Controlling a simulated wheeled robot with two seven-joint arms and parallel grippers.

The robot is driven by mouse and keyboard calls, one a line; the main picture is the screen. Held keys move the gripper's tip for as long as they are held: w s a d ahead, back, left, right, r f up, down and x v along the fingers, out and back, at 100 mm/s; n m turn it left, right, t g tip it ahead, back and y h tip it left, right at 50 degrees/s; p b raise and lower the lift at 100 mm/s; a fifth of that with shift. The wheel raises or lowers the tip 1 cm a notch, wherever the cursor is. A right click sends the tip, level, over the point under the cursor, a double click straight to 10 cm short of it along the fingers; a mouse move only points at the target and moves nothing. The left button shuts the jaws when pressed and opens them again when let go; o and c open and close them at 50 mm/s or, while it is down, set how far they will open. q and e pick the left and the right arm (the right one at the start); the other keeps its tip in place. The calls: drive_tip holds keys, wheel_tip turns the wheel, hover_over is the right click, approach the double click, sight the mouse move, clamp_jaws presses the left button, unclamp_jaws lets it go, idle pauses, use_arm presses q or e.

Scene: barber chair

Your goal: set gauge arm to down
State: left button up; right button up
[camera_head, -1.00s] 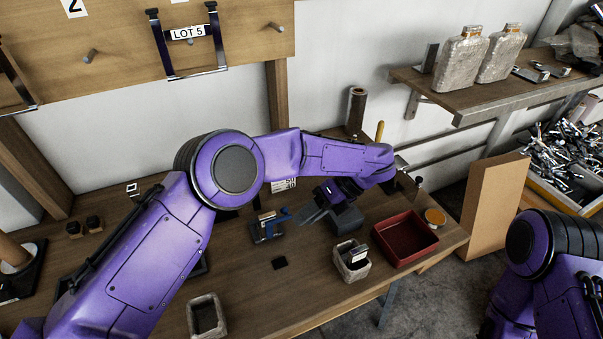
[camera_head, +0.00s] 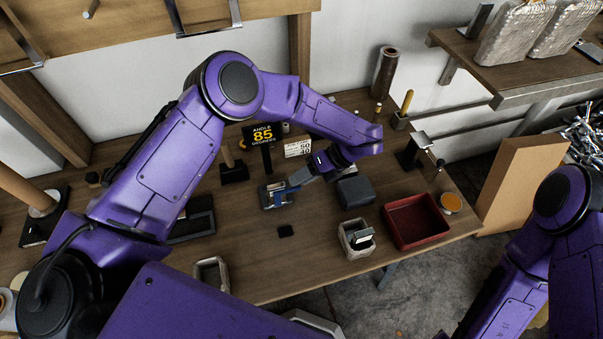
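A small grey device with a blue arm (camera_head: 283,194), which looks like the gauge, sits on the wooden table. A black sign (camera_head: 263,135) behind it reads "ANGLE 85 DEGREES". The blue arm points up and right toward my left gripper (camera_head: 299,178). The gripper's grey fingers are right at the blue arm's end. I cannot tell whether they touch it or how far they are apart. My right arm is at the right edge, and its gripper is out of view.
A dark grey block (camera_head: 354,192) is just right of the gripper. A red tray (camera_head: 416,222) and a small bin (camera_head: 355,239) stand at the table's right. A white label card (camera_head: 298,148) stands behind.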

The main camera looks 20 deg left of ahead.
use_arm(q)
drive_tip(key=shift+w+a+f, duration=0.25)
drive_tip(key=shift+w+f, duration=0.1)
drive_tip(key=shift+f, duration=0.2)
drive_tip(key=shift+w+a+f, duration=0.25)
drive_tip(key=shift+w+f, duration=0.1)
drive_tip(key=shift+f, duration=0.15)
drive_tip(key=shift+s+a+r, duration=0.1)
drive_tip(key=shift+s, duration=0.15)
drive_tip(key=shift+c, duration=1.2)
drive_tip(key=shift+s+r, duration=0.1)
drive_tip(key=shift+s, duration=0.2)
clamp_jaws()
drive_tip(key=shift+w+d, duration=0.1)
drive_tip(key=shift+d, duration=0.1)
use_arm(e)
drive_tip(key=shift+w+f, duration=0.15)
drive_tip(key=shift+w, duration=0.35)
use_arm(q)
drive_tip(key=shift+a, duration=0.1)
